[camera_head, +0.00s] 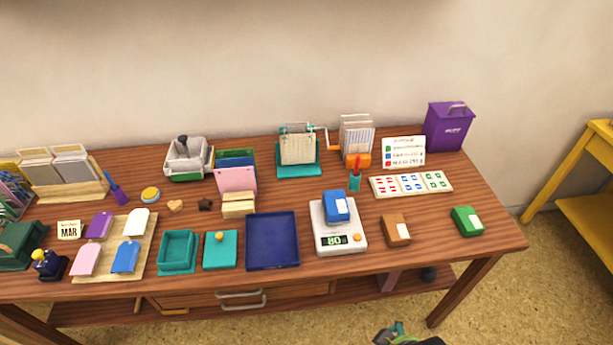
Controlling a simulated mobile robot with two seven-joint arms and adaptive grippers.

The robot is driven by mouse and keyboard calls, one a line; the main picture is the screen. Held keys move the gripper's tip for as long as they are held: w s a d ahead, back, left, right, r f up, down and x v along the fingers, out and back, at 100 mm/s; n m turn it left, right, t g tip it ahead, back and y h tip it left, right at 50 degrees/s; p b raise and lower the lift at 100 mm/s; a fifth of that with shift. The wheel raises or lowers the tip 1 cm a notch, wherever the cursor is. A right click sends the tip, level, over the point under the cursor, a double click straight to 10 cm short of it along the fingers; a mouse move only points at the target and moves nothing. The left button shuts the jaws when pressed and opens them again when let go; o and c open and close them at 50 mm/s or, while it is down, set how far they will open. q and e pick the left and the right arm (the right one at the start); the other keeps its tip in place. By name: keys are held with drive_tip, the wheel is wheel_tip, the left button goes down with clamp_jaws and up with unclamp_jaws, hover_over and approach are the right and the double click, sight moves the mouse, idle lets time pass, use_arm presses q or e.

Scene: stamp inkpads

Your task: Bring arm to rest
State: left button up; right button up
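One of my grippers (396,334) shows only in part at the bottom edge of the head view, right of the middle, in front of the table and below its top. Its fingers are cut off by the frame, so its opening cannot be told. My other gripper is not in view. A blue inkpad block (336,206) sits on a white scale (325,240) whose display reads 80. A brown block (396,229) and a green block (467,221) stand on the table to the right of the scale. No gripper touches any of them.
The wooden table (430,262) carries a dark blue tray (272,262), a teal box (177,253), a card with coloured stamps (410,184) and a purple bin (448,127). A yellow shelf (590,215) stands at the right. Floor in front of the table's right side is clear.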

wheel_tip(320, 180, down, 13)
drive_tip(key=s, duration=0.2)
drive_tip(key=s+d+f+g, duration=0.2)
drive_tip(key=s+d+f, duration=0.1)
drive_tip(key=s+f, duration=1.3)
drive_tip(key=shift+s+f, duration=0.4)
drive_tip(key=shift+s, duration=0.15)
